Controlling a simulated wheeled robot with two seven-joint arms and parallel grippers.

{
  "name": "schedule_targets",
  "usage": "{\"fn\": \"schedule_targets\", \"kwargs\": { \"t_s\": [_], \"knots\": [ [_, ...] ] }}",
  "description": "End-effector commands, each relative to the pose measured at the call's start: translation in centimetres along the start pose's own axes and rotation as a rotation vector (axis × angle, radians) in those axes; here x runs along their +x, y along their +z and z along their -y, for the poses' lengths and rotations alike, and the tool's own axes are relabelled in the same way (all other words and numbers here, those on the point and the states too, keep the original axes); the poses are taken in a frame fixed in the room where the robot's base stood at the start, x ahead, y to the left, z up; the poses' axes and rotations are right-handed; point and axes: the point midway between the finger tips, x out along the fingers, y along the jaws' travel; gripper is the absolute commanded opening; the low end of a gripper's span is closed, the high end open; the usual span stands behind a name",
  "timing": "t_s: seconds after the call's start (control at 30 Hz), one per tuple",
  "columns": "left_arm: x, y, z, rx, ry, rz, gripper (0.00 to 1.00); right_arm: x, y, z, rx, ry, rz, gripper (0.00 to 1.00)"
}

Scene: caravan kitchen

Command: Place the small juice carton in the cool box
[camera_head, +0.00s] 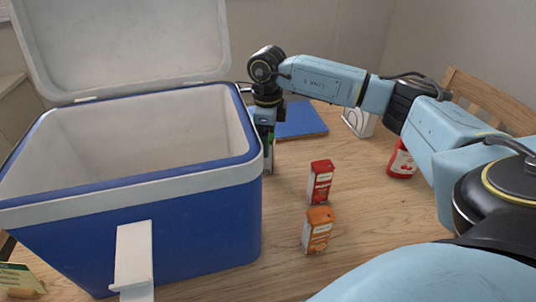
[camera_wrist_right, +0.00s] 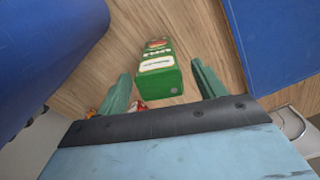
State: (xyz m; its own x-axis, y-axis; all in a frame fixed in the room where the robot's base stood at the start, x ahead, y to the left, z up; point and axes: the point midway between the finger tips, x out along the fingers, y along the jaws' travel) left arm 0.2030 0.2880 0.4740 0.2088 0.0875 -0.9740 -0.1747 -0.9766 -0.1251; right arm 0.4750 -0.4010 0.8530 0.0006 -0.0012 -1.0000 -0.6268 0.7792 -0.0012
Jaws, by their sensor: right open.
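The blue cool box (camera_head: 190,225) stands open at the left of the head view, its white lid raised. Its visible inner walls are bare; its floor is hidden. Three small juice cartons stand on the table: a red one (camera_head: 320,182), an orange one (camera_head: 317,231) and a green apple one (camera_wrist_right: 160,75). My right gripper (camera_head: 268,135) points down beside the box's right wall, at the green carton, which it mostly hides in the head view. In the wrist view my right gripper (camera_wrist_right: 160,78) is open, its fingers on either side of the green carton's near end; contact cannot be told.
A blue board (camera_head: 303,120) lies behind the gripper. A white rack (camera_head: 357,122) and a red jar (camera_head: 401,163) stand farther right. A small yellow-green packet (camera_head: 18,280) is at the front left.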

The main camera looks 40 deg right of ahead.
Motion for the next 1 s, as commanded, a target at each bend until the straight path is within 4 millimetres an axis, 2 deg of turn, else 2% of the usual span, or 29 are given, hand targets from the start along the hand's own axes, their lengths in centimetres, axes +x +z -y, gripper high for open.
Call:
{"fn": "schedule_targets", "kwargs": {
  "t_s": [0.03,0.2,0.5,0.9,1.0],
  "knots": [
    [-0.3,-0.5,-0.1,-0.001,0.001,-0.007,0.26,1.1,-0.1,-0.1,0.000,0.002,-0.003,0.69],
    [-1.4,-1.4,-0.7,-0.003,0.009,-0.015,0.26,3.3,0.0,0.0,0.001,0.001,-0.002,0.69],
    [-1.8,-1.6,-0.8,-0.002,0.011,-0.015,0.26,3.6,0.0,0.0,0.002,0.001,0.000,0.69],
    [-1.8,-1.6,-0.8,-0.002,0.010,-0.015,0.26,3.6,0.0,0.0,0.002,0.001,0.001,0.17],
    [-1.8,-1.6,-0.8,-0.001,0.011,-0.015,0.26,3.5,0.0,0.0,0.002,0.000,0.002,0.11]
  ]
}}
